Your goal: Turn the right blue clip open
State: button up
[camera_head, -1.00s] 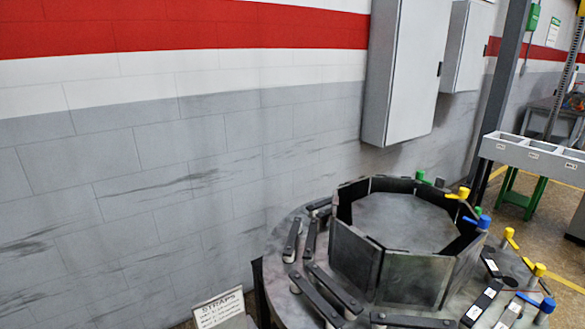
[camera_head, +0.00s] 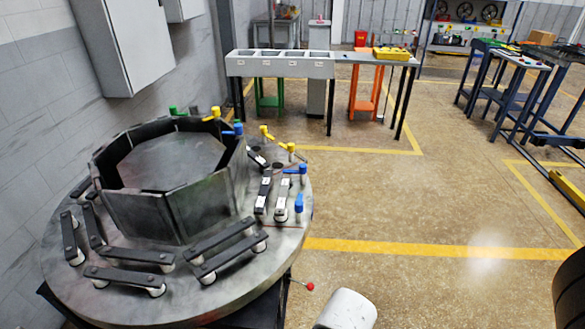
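The round grey furnace table (camera_head: 205,303) stands at the left, with an upright ring of dark plates (camera_head: 150,217) on it. Blue clips show on its right side: one (camera_head: 302,174) at the right edge, one (camera_head: 298,207) just in front of it, and one (camera_head: 238,128) near the ring's back right. I cannot tell for sure which is the task's right blue clip, nor whether each is open or closed. The clip at the right edge has an upright cap with an arm pointing left. My gripper is not in view.
Yellow clips (camera_head: 265,130) and a green clip (camera_head: 173,111) stand behind the blue ones. Black straps (camera_head: 125,277) lie around the ring. A red-knobbed lever (camera_head: 309,286) sticks out below the table. Open floor (camera_head: 420,200) lies right; a bin bench (camera_head: 280,66) stands behind.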

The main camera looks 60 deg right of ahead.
aim_at(302, 170)
jog(key=i+l+z, duration=0.1)
jog(key=l+z, duration=0.15)
jog(key=z, duration=0.25)
jog(key=i+l+z, duration=0.15)
jog(key=z, duration=0.3)
jog(key=i+l+z, duration=0.15)
jog(key=z, duration=0.35)
jog(key=l, duration=0.1)
